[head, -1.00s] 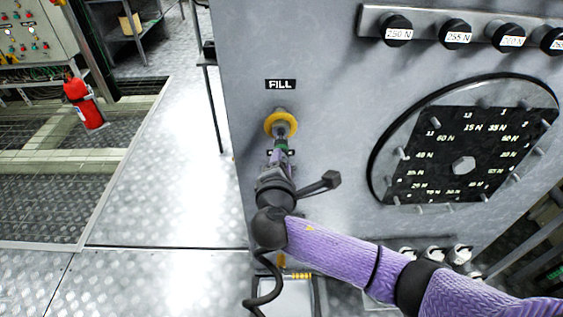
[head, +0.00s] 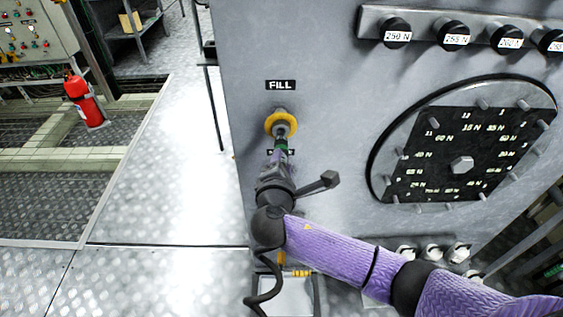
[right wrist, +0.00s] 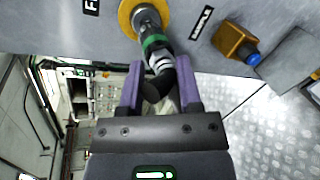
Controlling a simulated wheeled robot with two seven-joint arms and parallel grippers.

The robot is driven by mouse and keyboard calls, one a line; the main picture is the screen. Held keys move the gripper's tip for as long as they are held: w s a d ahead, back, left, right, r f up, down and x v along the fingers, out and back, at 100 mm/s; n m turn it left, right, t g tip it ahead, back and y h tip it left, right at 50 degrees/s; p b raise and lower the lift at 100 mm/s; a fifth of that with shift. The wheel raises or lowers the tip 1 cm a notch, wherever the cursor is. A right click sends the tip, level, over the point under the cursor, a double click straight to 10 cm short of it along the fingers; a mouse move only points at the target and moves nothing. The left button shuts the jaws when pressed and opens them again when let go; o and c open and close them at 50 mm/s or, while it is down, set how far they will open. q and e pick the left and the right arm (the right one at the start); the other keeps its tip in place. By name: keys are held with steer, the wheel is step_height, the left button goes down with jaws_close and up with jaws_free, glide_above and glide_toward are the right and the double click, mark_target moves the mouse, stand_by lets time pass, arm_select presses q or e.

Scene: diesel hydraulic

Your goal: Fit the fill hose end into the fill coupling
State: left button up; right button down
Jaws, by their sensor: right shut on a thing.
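The fill coupling (head: 281,123) sits on the grey panel below the FILL label, with a yellow ring around a metal fitting. It also shows at the top of the right wrist view (right wrist: 144,14). The fill hose end (right wrist: 155,46), metal with a green band and a black hose behind it, is in line with the coupling and meets its fitting; I cannot tell how deeply it is seated. My right gripper (right wrist: 160,82) is shut on the hose end, its purple fingers on either side. In the head view the right gripper (head: 278,160) hides most of the hose end. My left gripper is not in view.
A round dial plate (head: 462,150) with pegs and a row of black knobs (head: 397,32) are on the panel to the right. A brass fitting with a blue tip (right wrist: 237,42) shows beside the coupling. A red extinguisher (head: 84,100) stands left. The floor left of the panel is clear.

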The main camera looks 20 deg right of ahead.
steer(key=shift+w+d, duration=0.1)
steer(key=shift+w, duration=0.05)
steer(key=shift+w, duration=0.25)
steer(key=shift+r+b+x, duration=0.25)
steer(key=shift+b+x, duration=0.25)
steer(key=shift+x, duration=0.55)
steer(key=shift+r, duration=0.1)
steer(key=shift+c, duration=1)
jaws_free()
